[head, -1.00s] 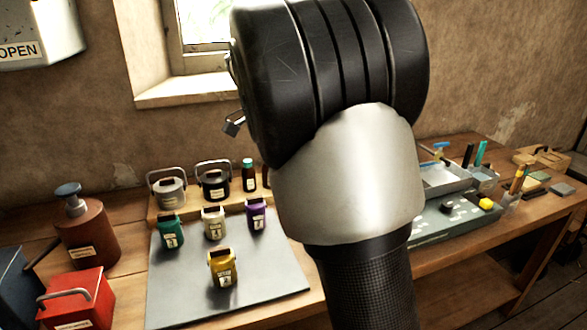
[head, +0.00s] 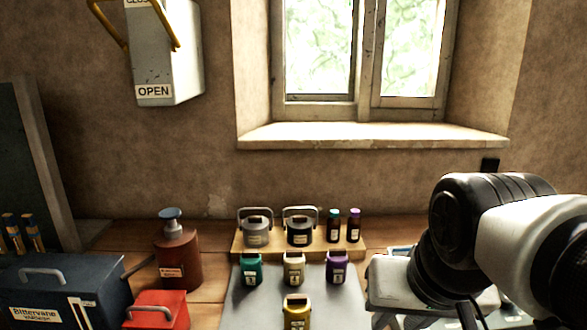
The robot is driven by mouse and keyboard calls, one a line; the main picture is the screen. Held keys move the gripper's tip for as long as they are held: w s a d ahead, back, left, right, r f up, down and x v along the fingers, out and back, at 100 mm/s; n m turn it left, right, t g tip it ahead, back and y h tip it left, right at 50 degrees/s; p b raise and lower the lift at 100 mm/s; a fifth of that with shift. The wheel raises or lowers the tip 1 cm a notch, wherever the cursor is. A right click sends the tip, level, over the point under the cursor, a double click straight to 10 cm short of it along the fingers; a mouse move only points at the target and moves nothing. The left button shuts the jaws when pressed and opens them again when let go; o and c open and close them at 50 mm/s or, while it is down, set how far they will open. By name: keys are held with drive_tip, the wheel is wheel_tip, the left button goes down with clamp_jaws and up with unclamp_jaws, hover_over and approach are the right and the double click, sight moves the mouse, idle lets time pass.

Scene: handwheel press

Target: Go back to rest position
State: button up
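My arm shows at the right of the head view, its black and white links reaching in from the right edge over the workbench. My gripper's fingers cannot be made out, so I cannot tell whether it holds anything. Green (head: 250,268), cream (head: 294,268), purple (head: 337,267) and yellow (head: 297,312) labelled jars stand on a grey mat (head: 248,305). Behind them a grey pot (head: 256,231) and a black pot (head: 299,231), both with handles, stand on a wooden board (head: 268,252) beside two small dark bottles (head: 343,226).
A brown pump bottle (head: 178,258), a red box (head: 157,311) and a dark blue case (head: 62,293) stand at the left. A box marked OPEN (head: 165,55) hangs on the wall. The window sill (head: 375,135) is bare. Grey trays at the right are partly hidden by my arm.

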wheel_tip(320, 180, up, 11)
drive_tip(key=s+n+p, duration=0.1)
drive_tip(key=p, duration=1.1)
drive_tip(key=shift+s+a, duration=0.2)
drive_tip(key=shift+s, duration=0.15)
drive_tip(key=shift+d, duration=0.15)
